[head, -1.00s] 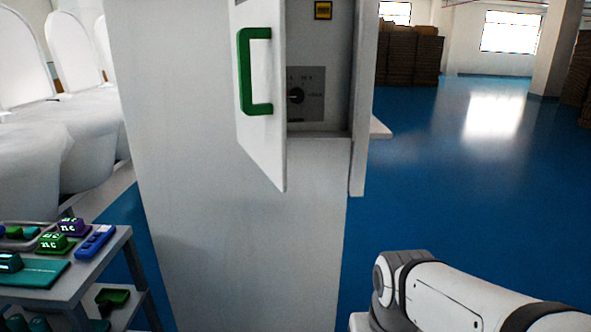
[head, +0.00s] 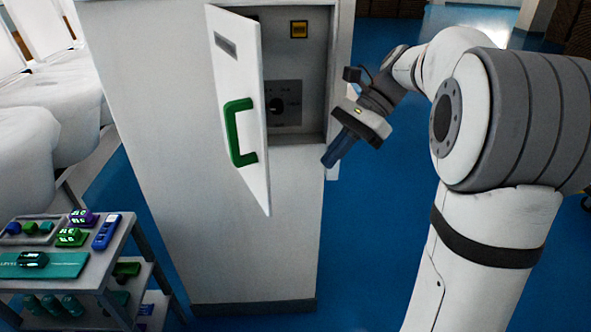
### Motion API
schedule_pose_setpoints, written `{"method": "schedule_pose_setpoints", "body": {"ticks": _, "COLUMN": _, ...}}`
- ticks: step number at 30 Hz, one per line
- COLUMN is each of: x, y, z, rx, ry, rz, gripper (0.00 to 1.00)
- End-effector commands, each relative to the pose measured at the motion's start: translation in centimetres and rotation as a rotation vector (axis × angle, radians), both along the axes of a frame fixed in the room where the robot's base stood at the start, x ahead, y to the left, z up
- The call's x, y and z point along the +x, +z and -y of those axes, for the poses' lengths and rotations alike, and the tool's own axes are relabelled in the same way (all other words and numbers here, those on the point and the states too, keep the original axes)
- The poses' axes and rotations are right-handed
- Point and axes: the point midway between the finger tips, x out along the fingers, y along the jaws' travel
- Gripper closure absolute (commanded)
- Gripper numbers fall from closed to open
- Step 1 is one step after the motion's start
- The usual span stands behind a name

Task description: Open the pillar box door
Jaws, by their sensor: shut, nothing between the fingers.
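The pillar box (head: 200,130) is a tall pale grey cabinet left of centre in the head view. Its white door (head: 240,75) stands ajar, swung out to the left, with a green handle (head: 238,132) on its outer face. The recess behind it shows a grey panel with a dark knob (head: 276,105) and a yellow label (head: 299,30). My gripper (head: 330,160) is shut and empty, in front of the right edge of the opening in the picture, pointing down-left. It is apart from the door and the handle.
A grey cart (head: 110,262) with green, purple and blue items stands at the lower left. Blue floor (head: 375,200) is clear to the right of the pillar. Brown stacks (head: 390,8) stand far back.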

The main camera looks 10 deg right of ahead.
Motion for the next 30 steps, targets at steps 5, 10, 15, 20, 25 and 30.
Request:
{"method": "schedule_pose_setpoints", "body": {"ticks": 5, "x": -0.7, "y": -1.6, "z": -1.4, "rx": 0.001, "ry": 0.000, "rz": -0.007, "gripper": 1.00}}
{"method": "schedule_pose_setpoints", "body": {"ticks": 10, "x": -1.7, "y": -4.1, "z": -3.8, "rx": 0.002, "ry": 0.002, "rz": -0.006, "gripper": 1.00}}
{"method": "schedule_pose_setpoints", "body": {"ticks": 15, "x": -2.7, "y": -6.6, "z": -6.1, "rx": 0.001, "ry": 0.001, "rz": -0.005, "gripper": 1.00}}
{"method": "schedule_pose_setpoints", "body": {"ticks": 20, "x": -3.6, "y": -6.8, "z": -8.3, "rx": 0.000, "ry": 0.002, "rz": -0.002, "gripper": 1.00}}
{"method": "schedule_pose_setpoints", "body": {"ticks": 25, "x": -4.2, "y": -6.9, "z": -9.7, "rx": -0.001, "ry": 0.000, "rz": -0.001, "gripper": 1.00}}
{"method": "schedule_pose_setpoints", "body": {"ticks": 30, "x": -4.3, "y": -6.9, "z": -10.0, "rx": 0.001, "ry": -0.002, "rz": -0.001, "gripper": 1.00}}
